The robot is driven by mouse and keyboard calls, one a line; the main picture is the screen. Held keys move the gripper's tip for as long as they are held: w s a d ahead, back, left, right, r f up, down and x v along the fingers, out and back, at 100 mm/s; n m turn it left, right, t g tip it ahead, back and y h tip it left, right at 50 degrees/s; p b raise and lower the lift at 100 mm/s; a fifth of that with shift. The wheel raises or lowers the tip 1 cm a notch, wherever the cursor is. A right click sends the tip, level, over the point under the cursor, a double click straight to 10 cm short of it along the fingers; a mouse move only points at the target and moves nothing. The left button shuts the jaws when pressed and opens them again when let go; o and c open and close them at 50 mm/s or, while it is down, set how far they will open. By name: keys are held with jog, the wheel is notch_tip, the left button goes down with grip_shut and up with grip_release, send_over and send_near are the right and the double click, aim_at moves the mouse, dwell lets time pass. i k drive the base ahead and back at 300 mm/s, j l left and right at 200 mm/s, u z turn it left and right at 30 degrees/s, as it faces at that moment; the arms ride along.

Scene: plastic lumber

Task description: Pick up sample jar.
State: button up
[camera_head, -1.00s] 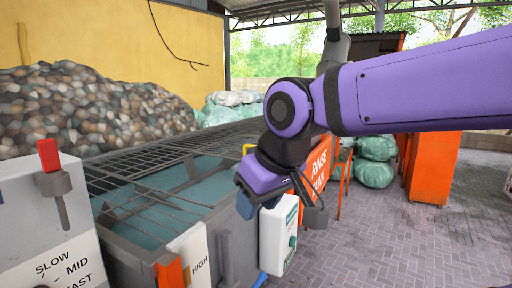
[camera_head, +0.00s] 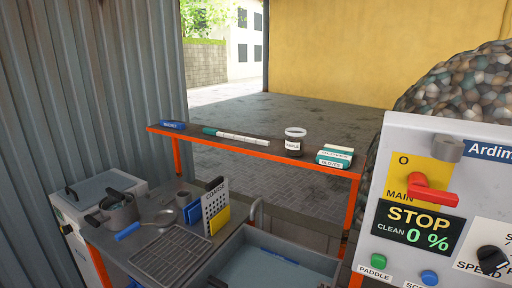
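The sample jar (camera_head: 293,144) is a small jar with a white label and a pale ring-like lid or rim above it. It stands upright on a narrow dark shelf (camera_head: 262,147) with an orange frame, right of the shelf's middle. A white marker-like tube with a teal end (camera_head: 236,137) lies to its left. A teal and white box (camera_head: 336,157) sits close to its right. My gripper is out of view now, so its state does not show.
A control panel (camera_head: 418,235) with a red switch stands at right. A bench (camera_head: 140,260) with a pot (camera_head: 118,212), rack and several tools is at lower left, beside a sink-like tank (camera_head: 265,268). A corrugated wall (camera_head: 80,90) closes the left.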

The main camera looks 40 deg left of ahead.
aim_at(294, 145)
jog(key=u, duration=1.3)
jog(key=z, duration=2.45)
jog(key=j+u, duration=0.1)
jog(key=u, duration=2.3)
jog(key=i+j+z, duration=0.15)
jog(key=j, duration=0.35)
jog(key=i+j+z, duration=0.15)
jog(key=j, duration=0.35)
jog(key=i+j+z, duration=0.2)
jog(key=j, duration=0.35)
jog(key=j+z, duration=0.15)
jog(key=j, duration=0.4)
